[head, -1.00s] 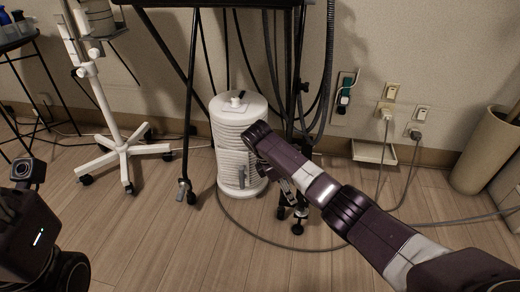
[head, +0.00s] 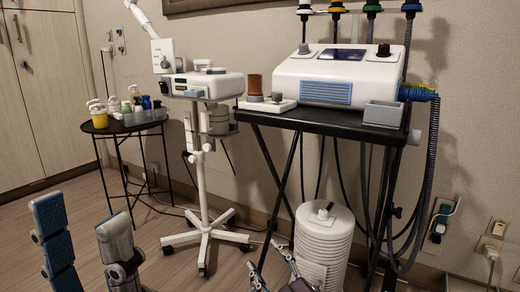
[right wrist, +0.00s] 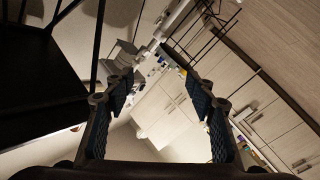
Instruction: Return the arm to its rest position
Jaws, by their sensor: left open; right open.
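My left gripper (head: 80,212) is at the lower left of the head view, its two blue-padded fingers pointing up, spread apart and empty. My right gripper (head: 266,259) shows only in part at the bottom edge, below the black cart and left of the white ribbed cylinder. In the right wrist view my right gripper (right wrist: 161,88) has its fingers spread wide with nothing between them. The rest of my right arm is hidden below the head view.
A black cart (head: 330,127) carries a white machine (head: 340,77). The ribbed cylinder (head: 322,250) stands on the floor below it. A white wheeled stand (head: 203,190) and a small black table (head: 125,124) with bottles are further left. Hoses hang at the right.

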